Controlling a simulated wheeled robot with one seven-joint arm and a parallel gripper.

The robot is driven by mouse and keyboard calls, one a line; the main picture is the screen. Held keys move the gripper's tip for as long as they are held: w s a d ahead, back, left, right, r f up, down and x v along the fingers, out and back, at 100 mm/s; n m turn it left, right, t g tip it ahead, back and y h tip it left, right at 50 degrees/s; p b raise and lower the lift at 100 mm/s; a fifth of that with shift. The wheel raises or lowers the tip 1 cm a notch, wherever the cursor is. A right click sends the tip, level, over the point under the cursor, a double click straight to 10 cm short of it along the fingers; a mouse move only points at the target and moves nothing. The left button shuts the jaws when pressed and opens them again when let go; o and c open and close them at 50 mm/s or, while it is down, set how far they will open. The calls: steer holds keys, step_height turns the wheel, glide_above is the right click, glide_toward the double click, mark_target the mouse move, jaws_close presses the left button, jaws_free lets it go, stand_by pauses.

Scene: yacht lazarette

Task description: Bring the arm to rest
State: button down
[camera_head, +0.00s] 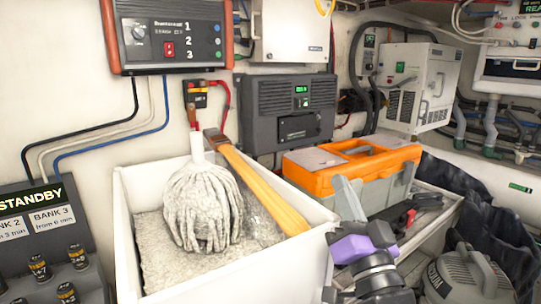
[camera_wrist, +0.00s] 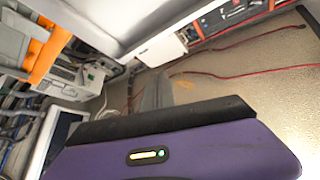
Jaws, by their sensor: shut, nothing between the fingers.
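My gripper (camera_head: 345,184) shows in the head view as a grey wedge in front of the orange toolbox, with my purple and black wrist below it. Its fingers are together and nothing is held. In the wrist view my gripper (camera_wrist: 158,86) shows as a grey finger shape beyond the black edge of my purple wrist housing. The fingers overlap the toolbox (camera_head: 372,163) in the head view; I cannot tell how far apart they are.
A white bin (camera_head: 128,228) with a mop (camera_head: 200,205) and a wooden handle (camera_head: 262,188) stands left of my gripper. A grey vacuum (camera_head: 468,275) stands at right. Red cables (camera_wrist: 250,72) cross the floor in the wrist view. Wall boxes line the back.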

steer(key=s+d+f+n+g+h+b, duration=0.1)
steer(key=s+d+f+g+b, duration=0.1)
steer(key=s+f, duration=1)
steer(key=s+d+f+n+g+h+b, duration=0.1)
steer(key=s+d+f+g+b, duration=0.1)
steer(key=s+f, duration=1)
steer(key=s+d+f+n+g+h+b, duration=0.1)
steer(key=s+d+f+n+g+b, duration=0.1)
steer(key=s+f, duration=1)
steer(key=s+d+g, duration=0.1)
steer(key=s+g, duration=0.1)
steer(key=s, duration=0.5)
steer(key=shift+s+g+h, duration=0.3)
steer(key=shift+s, duration=0.1)
